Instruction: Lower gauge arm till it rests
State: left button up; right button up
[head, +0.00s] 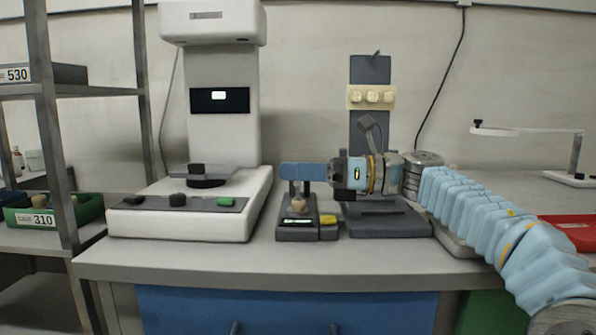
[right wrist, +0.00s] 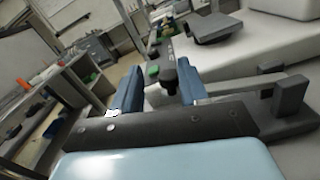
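A small dark gauge (head: 297,230) stands on the bench between two larger machines, with a yellow block (head: 328,222) at its side. Two short dark uprights rise from it, with a small tan piece (head: 298,206) between them. My right gripper (head: 284,172) reaches in from the right, its blue fingers level above the gauge. The right wrist view shows the fingers (right wrist: 158,90) apart with nothing gripped between them. The fingers and wrist hide the gauge's top, so I cannot tell the gauge arm's angle or whether it touches anything. My left gripper is out of view.
A white machine (head: 190,215) stands close on the left. A dark column stand (head: 385,222) with cream knobs (head: 370,97) is right behind my right wrist. A metal shelf (head: 50,130) with a green bin (head: 60,209) is at far left. The bench front edge is clear.

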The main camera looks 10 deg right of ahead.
jog(key=shift+o, duration=0.8)
jog(key=shift+w+f, duration=0.2)
jog(key=shift+f, duration=0.95)
jog(key=shift+s+r, duration=0.15)
jog(key=shift+r, duration=0.5)
jog(key=shift+d, duration=0.1)
jog(key=shift+w+v, duration=0.2)
jog(key=shift+v, duration=2.25)
jog(key=shift+s+d+r, duration=0.25)
jog(key=shift+d+r, duration=0.15)
jog(key=shift+d, duration=0.2)
jog(key=shift+p+v, duration=0.3)
jog(key=shift+v, duration=0.95)
jog(key=shift+r+p+v, duration=0.15)
jog(key=shift+p+v, duration=0.1)
jog(key=shift+v, duration=1.55)
jog(key=shift+r+p+v, duration=0.15)
jog(key=shift+p+v, duration=0.1)
jog(key=shift+v, duration=1.5)
jog(key=shift+d, duration=0.1)
